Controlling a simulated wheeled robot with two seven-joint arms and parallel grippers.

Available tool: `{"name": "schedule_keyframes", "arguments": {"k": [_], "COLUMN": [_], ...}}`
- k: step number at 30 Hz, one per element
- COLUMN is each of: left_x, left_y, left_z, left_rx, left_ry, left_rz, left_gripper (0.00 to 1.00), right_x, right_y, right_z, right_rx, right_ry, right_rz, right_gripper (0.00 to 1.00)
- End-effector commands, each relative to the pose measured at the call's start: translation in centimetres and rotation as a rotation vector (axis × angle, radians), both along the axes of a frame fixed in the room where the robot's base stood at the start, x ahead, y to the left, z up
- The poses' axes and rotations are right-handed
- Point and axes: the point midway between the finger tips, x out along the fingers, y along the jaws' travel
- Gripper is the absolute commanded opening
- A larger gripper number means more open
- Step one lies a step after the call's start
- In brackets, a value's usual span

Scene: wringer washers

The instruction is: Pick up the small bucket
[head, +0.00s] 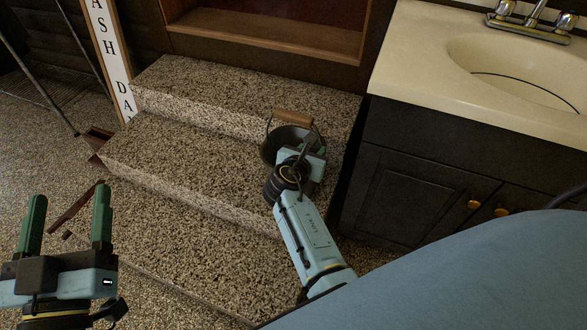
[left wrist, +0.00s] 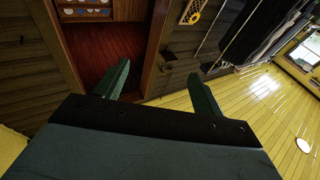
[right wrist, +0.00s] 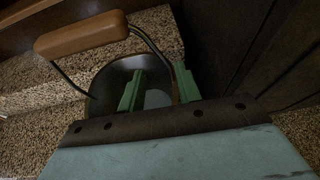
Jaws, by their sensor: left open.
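The small bucket (head: 272,146) is dark metal with a wire bail and a wooden grip (head: 293,117). It stands on the speckled steps beside the cabinet. My right gripper (head: 304,146) is at the bucket's near right side. In the right wrist view the bucket (right wrist: 106,78) shows behind the fingers, its wooden grip (right wrist: 82,34) at upper left. The right fingers (right wrist: 158,80) are apart, around the bucket's right rim and wire; whether they press on it I cannot tell. My left gripper (head: 70,193) is open and empty at lower left, away from the bucket.
The speckled steps (head: 185,155) rise to a wooden recess (head: 265,35). A dark cabinet (head: 420,190) with a cream sink top (head: 420,65) stands close on the right. A lettered sign (head: 108,55) stands at upper left. The steps left of the bucket are clear.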

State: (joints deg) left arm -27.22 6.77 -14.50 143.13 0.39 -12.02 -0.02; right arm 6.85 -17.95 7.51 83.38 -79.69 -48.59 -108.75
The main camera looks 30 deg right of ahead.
Motion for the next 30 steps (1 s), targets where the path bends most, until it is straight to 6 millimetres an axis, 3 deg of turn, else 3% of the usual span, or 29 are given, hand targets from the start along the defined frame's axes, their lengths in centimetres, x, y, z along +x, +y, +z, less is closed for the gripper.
{"name": "schedule_keyframes", "arguments": {"k": [12, 21, 30], "left_x": [-2.3, -4.0, -4.2], "left_y": [0.0, 0.5, 0.6], "left_z": [4.4, 5.6, 5.9], "left_rx": [-0.119, -0.173, -0.178], "left_ry": [-0.384, -0.572, -0.589], "left_rz": [-0.013, -0.012, -0.012], "left_gripper": [0.69, 0.69, 0.69], "right_x": [1.0, 2.0, 2.1], "right_y": [-1.6, -2.8, -2.9], "right_z": [-1.4, -2.0, -1.9], "right_rx": [-0.001, 0.0, 0.0], "right_ry": [-0.002, -0.002, 0.0], "right_rz": [0.0, 0.001, 0.001], "right_gripper": [0.34, 0.34, 0.34]}}
